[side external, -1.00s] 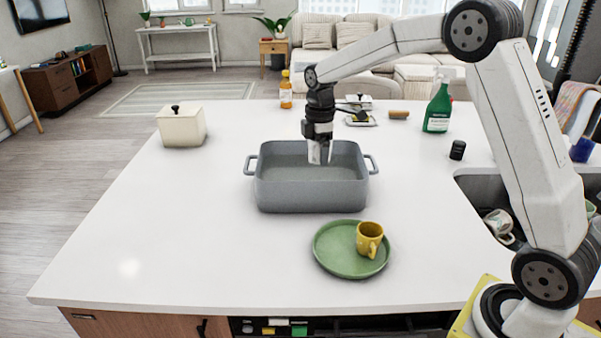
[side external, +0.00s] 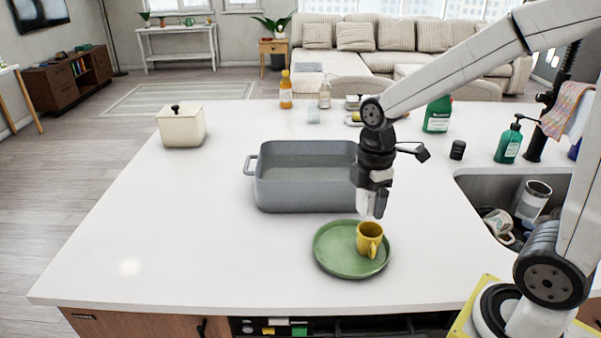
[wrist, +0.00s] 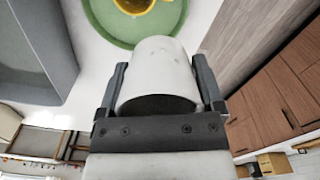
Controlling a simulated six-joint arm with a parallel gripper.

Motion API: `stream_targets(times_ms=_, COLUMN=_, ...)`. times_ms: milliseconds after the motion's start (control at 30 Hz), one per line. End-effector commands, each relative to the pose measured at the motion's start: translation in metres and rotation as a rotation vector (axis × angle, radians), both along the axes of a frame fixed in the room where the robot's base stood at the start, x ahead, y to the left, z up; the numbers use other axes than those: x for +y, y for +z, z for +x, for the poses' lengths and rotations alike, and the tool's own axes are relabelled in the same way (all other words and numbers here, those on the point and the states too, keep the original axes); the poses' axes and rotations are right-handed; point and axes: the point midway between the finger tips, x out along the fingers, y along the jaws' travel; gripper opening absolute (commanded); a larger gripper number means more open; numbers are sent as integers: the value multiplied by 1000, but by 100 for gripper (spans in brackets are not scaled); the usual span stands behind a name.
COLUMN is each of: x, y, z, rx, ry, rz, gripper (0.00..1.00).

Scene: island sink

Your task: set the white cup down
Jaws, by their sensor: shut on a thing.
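My gripper (side external: 373,210) is shut on the white cup (wrist: 160,68), which fills the space between the fingers in the wrist view. In the side view little of the cup shows, pale between the dark fingers. The gripper hangs in front of the right end of the grey pan and just behind the green plate (side external: 335,262). The plate also shows in the wrist view (wrist: 108,28), beyond the cup. A yellow mug (side external: 369,238) stands on the plate's right part. The gap beneath the white cup cannot be judged.
The grey pan (side external: 300,190) stands close to my gripper; its right handle is hidden. The sink (side external: 470,183) with dishes is at right. A cream canister (side external: 181,128) stands at back left. The white counter (side external: 180,230) is clear at left.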

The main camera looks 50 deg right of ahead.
Motion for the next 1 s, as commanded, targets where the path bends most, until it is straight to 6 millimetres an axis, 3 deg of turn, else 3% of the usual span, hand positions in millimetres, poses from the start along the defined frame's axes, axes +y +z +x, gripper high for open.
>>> stream_targets(times_ms=200, x=9, y=-10, z=-43, rx=-1, ry=17, rz=0, gripper=22)
stream_targets(times_ms=400, x=13, y=-18, z=-67, rx=0, ry=24, rz=0, gripper=22)
stream_targets(times_ms=700, x=14, y=-21, z=-74, rx=0, ry=27, rz=0, gripper=22)
stream_targets(times_ms=1000, x=13, y=-25, z=-62, rx=2, ry=27, rz=0, gripper=22)
